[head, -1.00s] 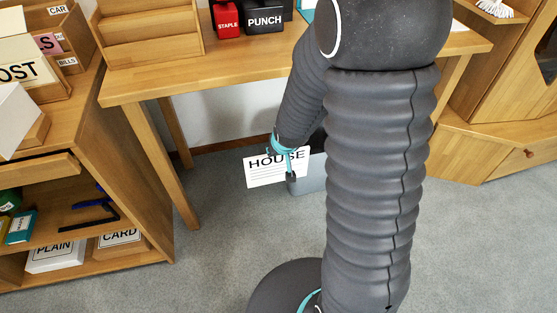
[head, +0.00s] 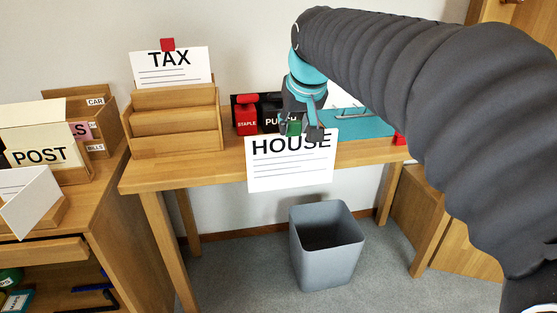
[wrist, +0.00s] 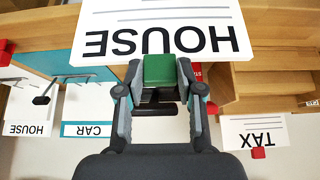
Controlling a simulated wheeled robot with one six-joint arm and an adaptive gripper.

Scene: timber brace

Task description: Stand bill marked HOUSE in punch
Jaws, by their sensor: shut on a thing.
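The bill marked HOUSE (head: 290,170) is a white sheet with black letters and ruled lines. It hangs upright in front of the table's front edge. My gripper (head: 305,127) is shut on a green block (wrist: 160,70) at the bill's top edge. The bill also shows upside down in the wrist view (wrist: 165,18). The black punch, lettered PUNCH (head: 270,118), is on the table just behind and left of my gripper. My gripper partly hides it, and I cannot see its slot.
A red block lettered STAPLE (head: 246,118) adjoins the punch on the left. A wooden rack (head: 175,125) with a TAX bill (head: 172,66) is further left. A teal board (head: 365,128) lies right. A grey bin (head: 328,255) stands below. Another HOUSE paper (wrist: 28,128) shows in the wrist view.

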